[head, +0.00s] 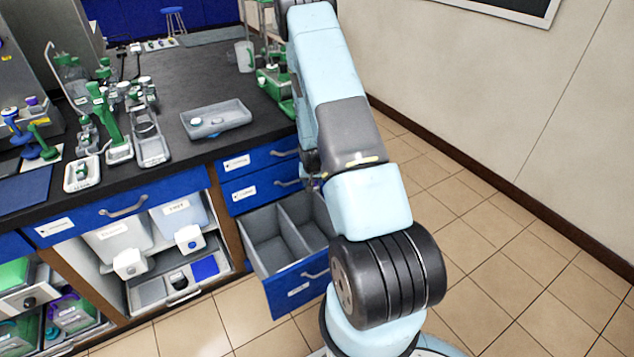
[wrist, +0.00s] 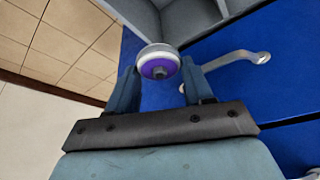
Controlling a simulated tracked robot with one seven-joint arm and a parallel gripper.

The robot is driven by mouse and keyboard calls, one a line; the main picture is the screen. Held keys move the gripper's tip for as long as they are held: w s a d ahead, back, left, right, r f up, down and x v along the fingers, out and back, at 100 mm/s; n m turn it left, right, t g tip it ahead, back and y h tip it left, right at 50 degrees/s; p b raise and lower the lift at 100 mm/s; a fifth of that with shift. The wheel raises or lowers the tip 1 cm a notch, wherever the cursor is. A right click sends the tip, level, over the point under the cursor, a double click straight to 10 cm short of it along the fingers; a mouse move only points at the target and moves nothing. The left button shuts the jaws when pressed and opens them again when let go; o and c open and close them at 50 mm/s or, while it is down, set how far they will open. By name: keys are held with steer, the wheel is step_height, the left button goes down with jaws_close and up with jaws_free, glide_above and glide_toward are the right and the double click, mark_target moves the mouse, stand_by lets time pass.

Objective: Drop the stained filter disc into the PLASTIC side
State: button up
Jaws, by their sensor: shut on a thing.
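My gripper (wrist: 157,82) is shut on a small round thing with a white rim and purple face, which I take for the stained filter disc (wrist: 160,62). It sits between the two fingertips, against a background of blue drawer fronts and grey drawer walls. In the head view my arm hides the disc and most of my gripper. An open drawer (head: 249,245) with a blue front has a grey inside split by a divider into two compartments. Its grey inside also shows at the top of the wrist view (wrist: 200,14). No PLASTIC label is readable.
Two shut blue drawers (head: 262,158) are above the open one. A grey tray (head: 232,112) with small round items is on the dark bench. Green-capped bottles and racks crowd the bench's left. Below it, a cabinet holds pale bins (head: 120,240). The tiled floor at right is clear.

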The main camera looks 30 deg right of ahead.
steer(key=shift+s+d+f, duration=0.15)
steer(key=shift+d+f, duration=0.4)
steer(key=shift+d, duration=0.25)
steer(key=shift+f, duration=2.9)
steer(key=o, duration=1.1)
steer(key=shift+r, duration=0.15)
steer(key=v, duration=1.3)
steer(key=shift+a+r, duration=0.15)
steer(key=shift+r, duration=0.05)
